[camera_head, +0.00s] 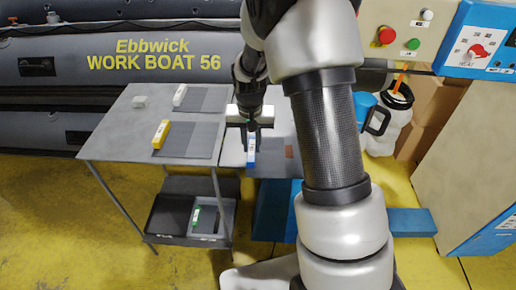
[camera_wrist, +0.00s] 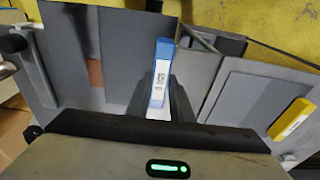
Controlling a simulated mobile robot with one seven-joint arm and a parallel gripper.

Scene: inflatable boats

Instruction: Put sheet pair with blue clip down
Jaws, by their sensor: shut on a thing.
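The blue clip (camera_head: 251,158) is white-faced with blue ends and sits at the edge of a pair of grey sheets (camera_head: 272,168). In the wrist view the blue clip (camera_wrist: 161,72) stands between my fingers, with a grey sheet (camera_wrist: 118,40) spreading to its left. My gripper (camera_head: 252,140) is shut on the clip, pointing down over the light surface right of the grey table. I cannot tell whether the sheets touch that surface. My arm and fingers hide part of the clip and sheets.
Below is a tray (camera_head: 228,222) with a green clip (camera_head: 195,217).

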